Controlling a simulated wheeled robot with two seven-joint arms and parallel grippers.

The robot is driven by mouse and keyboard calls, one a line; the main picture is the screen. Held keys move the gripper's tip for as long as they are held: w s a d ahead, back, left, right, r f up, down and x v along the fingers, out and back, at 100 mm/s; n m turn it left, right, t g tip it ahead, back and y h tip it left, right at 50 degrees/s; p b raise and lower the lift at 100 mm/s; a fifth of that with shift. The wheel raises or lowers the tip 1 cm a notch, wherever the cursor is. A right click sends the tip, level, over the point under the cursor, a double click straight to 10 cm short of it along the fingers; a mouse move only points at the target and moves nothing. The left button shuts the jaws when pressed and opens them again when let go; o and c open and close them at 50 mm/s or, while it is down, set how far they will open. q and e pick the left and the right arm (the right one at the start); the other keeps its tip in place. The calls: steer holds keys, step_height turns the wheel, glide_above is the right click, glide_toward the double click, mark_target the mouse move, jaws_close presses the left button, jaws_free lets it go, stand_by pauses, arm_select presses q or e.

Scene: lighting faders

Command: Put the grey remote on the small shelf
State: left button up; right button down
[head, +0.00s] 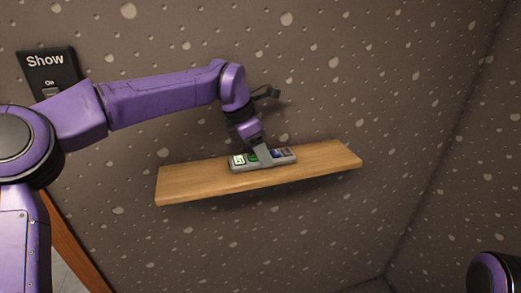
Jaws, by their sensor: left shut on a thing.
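The grey remote (237,167) is a flat bar with white, green and blue buttons. It is at the small wooden shelf (320,160), over the middle of its top, and appears to rest on it or be just above it. My left gripper (263,157) reaches down from above and is shut on the remote near its middle. The gripper hides part of the remote's buttons. My right gripper is out of view.
A black panel labelled Show (48,68) is on the wall at upper left, partly behind my left arm. The speckled wall stands right behind the shelf. Both ends of the shelf are bare. A corner of walls is at right.

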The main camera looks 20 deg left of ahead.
arm_select(q)
steer(key=shift+s+f, duration=0.1)
steer(key=o, duration=1.1)
steer(key=shift+r, duration=0.25)
steer(key=shift+a+r, duration=0.15)
steer(key=shift+r, duration=0.2)
steer(key=v, duration=1.1)
steer(key=shift+s+r, duration=0.1)
